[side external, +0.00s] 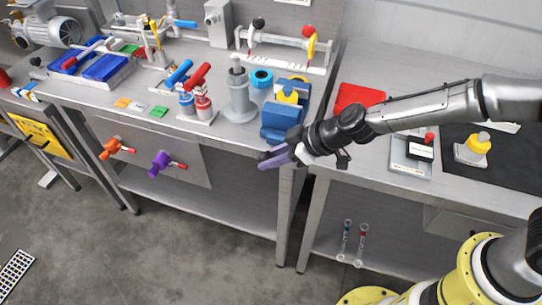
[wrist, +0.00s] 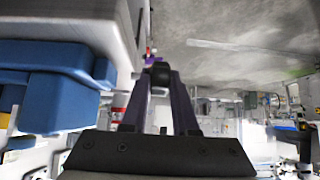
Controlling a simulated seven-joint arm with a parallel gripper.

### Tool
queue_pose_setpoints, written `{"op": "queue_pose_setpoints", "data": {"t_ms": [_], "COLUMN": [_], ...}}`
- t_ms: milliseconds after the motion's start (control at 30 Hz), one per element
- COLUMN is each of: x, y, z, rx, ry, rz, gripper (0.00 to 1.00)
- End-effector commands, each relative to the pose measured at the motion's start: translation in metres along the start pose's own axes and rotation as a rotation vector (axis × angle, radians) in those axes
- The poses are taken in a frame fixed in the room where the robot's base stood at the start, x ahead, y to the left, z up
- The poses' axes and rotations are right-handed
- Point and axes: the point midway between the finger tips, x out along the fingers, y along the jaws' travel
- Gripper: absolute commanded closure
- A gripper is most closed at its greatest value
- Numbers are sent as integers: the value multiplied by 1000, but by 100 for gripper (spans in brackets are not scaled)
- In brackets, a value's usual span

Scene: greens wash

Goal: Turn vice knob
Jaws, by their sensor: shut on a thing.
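The blue vice (side external: 278,118) stands at the front edge of the left bench, with a yellow part on top. Its blue body also fills the left side of the wrist view (wrist: 55,75). My gripper (side external: 266,160), with purple fingers, reaches just in front of and below the vice at the bench edge. In the wrist view my gripper (wrist: 160,76) has its fingers converging on a small dark round vice knob (wrist: 160,70). The knob is mostly hidden by the fingers, and in the side view I cannot make it out.
A grey cylindrical stand (side external: 240,95) and red and blue valves (side external: 197,100) are left of the vice. Orange (side external: 112,147) and purple (side external: 162,162) handles stick out below the bench front. A red mat (side external: 358,97) lies on the right bench.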

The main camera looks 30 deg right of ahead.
Motion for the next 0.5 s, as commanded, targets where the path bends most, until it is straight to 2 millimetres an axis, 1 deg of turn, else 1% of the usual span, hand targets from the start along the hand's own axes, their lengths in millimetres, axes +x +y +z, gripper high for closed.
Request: {"op": "queue_pose_setpoints", "data": {"t_ms": [500], "x": [-1], "y": [1], "z": [0], "rx": [0], "ry": [46], "rz": [2], "gripper": [100]}}
